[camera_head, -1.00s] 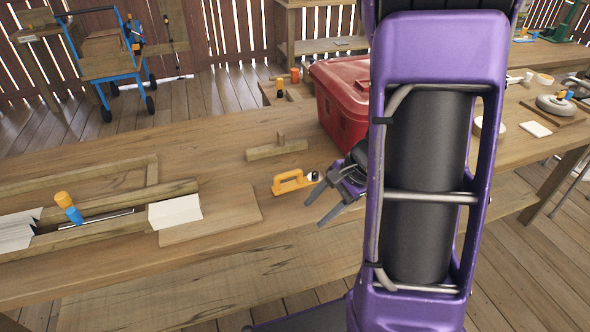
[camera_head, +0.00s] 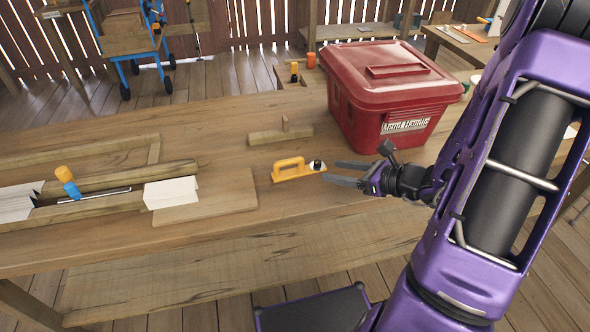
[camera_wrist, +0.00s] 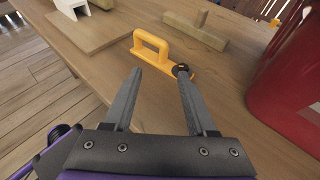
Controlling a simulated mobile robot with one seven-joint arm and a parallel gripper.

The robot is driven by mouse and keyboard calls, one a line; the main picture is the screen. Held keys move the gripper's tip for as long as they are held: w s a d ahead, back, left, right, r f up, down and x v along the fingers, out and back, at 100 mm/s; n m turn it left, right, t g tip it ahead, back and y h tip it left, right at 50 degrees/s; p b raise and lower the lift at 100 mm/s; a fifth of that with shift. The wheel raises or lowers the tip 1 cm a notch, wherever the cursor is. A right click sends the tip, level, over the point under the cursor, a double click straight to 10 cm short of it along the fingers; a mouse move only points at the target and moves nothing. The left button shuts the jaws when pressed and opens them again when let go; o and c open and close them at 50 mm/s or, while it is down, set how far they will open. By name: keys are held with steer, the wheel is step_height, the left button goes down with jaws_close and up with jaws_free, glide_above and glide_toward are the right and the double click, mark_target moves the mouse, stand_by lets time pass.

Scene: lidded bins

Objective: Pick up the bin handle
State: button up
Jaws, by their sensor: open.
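A yellow-orange handle (camera_head: 292,170) with a black knob at its right end lies on the wooden table. It also shows in the wrist view (camera_wrist: 151,46), just beyond my fingertips. My gripper (camera_head: 331,173) is open and empty, to the right of the handle, with its fingers pointing at the handle's knob end. In the wrist view, the two fingers (camera_wrist: 159,72) are spread apart. A red lidded bin (camera_head: 350,112) stands on the table behind and right of my gripper; its lid is on and its label seems to read "Mend Handle".
A wooden block piece (camera_head: 280,135) lies behind the handle. The table front between board and gripper is clear.

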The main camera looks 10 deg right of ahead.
mark_target(301, 162)
steer(key=x, duration=0.6)
steer(key=shift+w+a+f+b, duration=0.15)
steer(key=shift+a+f+b, duration=0.05)
steer(key=shift+b, duration=0.2)
steer(key=shift+w+d+b+x, duration=0.15)
steer(key=shift+b+x, duration=0.1)
steer(key=shift+x, duration=1.25)
steer(key=shift+w+d+b+x, duration=0.1)
steer(key=shift+d+b+x, duration=0.1)
steer(key=shift+x, duration=1.3)
steer(key=shift+r, duration=0.1)
jaws_close()
